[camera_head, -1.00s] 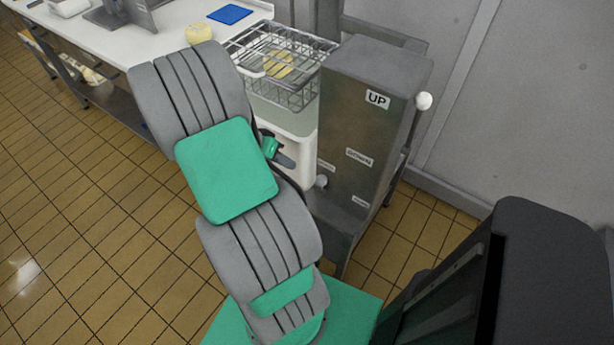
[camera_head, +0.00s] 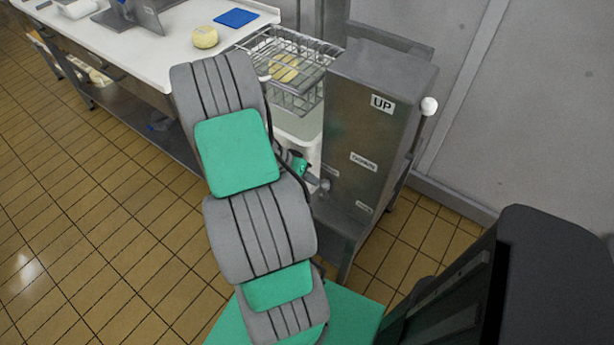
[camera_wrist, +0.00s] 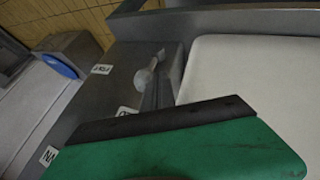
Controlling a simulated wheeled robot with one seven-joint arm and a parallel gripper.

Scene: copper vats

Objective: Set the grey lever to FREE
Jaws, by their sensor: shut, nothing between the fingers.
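The grey lever (camera_wrist: 146,80) shows in the wrist view, its rounded knob over a dark panel. Its knob also shows in the head view (camera_head: 325,185), low on the left side of the grey cabinet (camera_head: 350,130). In the wrist view the knob lies nearest a small label (camera_wrist: 102,69), with another label (camera_wrist: 127,110) closer to me; their words are hard to read. My gripper (camera_head: 314,181) is shut and empty, close beside the knob in the head view; I cannot tell whether they touch. Its green and black part fills the lower wrist view, covering part of the panel.
A white-knobbed lever (camera_head: 429,106) stands at the cabinet's right, near the UP label (camera_head: 382,103). A wire basket (camera_head: 300,95) holding a yellowish piece hangs left of the cabinet above a white vat (camera_head: 300,125). A white table (camera_head: 175,50) stands behind. Tiled floor is clear at left.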

